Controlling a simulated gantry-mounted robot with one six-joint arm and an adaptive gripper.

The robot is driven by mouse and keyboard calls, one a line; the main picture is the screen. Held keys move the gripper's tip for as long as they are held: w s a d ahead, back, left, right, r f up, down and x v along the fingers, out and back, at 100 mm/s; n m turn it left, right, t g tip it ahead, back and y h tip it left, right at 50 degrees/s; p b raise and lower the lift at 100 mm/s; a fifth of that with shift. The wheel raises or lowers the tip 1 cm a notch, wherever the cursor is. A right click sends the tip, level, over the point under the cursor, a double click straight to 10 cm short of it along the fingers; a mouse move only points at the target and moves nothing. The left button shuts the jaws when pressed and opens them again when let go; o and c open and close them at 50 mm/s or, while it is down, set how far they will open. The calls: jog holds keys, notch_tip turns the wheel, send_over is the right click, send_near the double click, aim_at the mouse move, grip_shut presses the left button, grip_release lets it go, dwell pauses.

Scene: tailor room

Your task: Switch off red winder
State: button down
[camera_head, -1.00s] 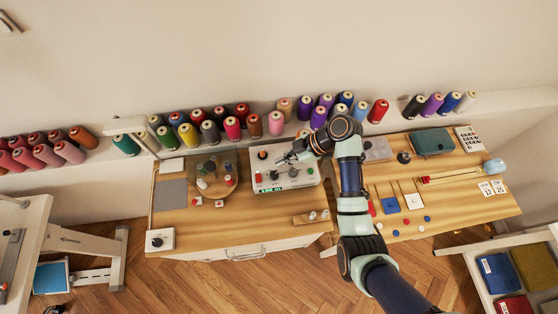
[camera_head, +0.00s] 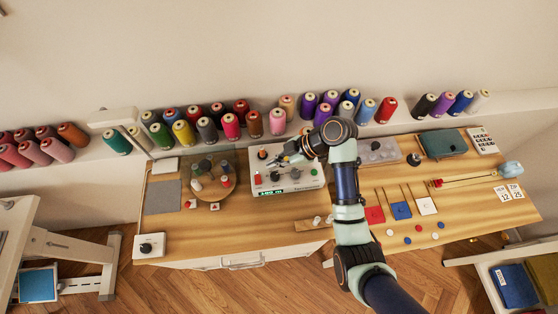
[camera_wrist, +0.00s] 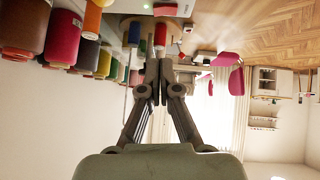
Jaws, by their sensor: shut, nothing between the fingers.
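A pale grey control box (camera_head: 299,187) stands on the wooden table in the head view. It has a red knob (camera_head: 257,178) at its left, a green knob (camera_head: 314,172) at its right, dark knobs and a lit green display (camera_head: 272,193). I cannot tell which control belongs to the red winder. My gripper (camera_head: 279,162) is shut and empty over the box's upper middle. In the wrist view its fingertips (camera_wrist: 153,66) are together just below a red cylindrical piece (camera_wrist: 160,35); I cannot tell whether they touch it. A green light (camera_wrist: 187,9) shows at the top.
A round wooden stand (camera_head: 211,191) with small spools is left of the box. A shelf of thread cones (camera_head: 231,126) runs behind. A small wooden block (camera_head: 308,222) lies in front, and a white dial box (camera_head: 149,246) stands front left.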

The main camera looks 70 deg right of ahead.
send_over(256, 177)
jog(key=s, duration=0.2)
jog(key=f, duration=0.2)
jog(key=f+b, duration=0.1)
jog(key=f, duration=0.1)
jog(key=shift+s+d+f, duration=0.1)
jog(key=shift+s+f, duration=0.1)
jog(key=shift+d+f, duration=0.2)
jog(key=shift+f, duration=1)
jog(key=shift+d+f+b, duration=0.1)
jog(key=shift+f+b, duration=0.2)
jog(key=shift+f, duration=0.2)
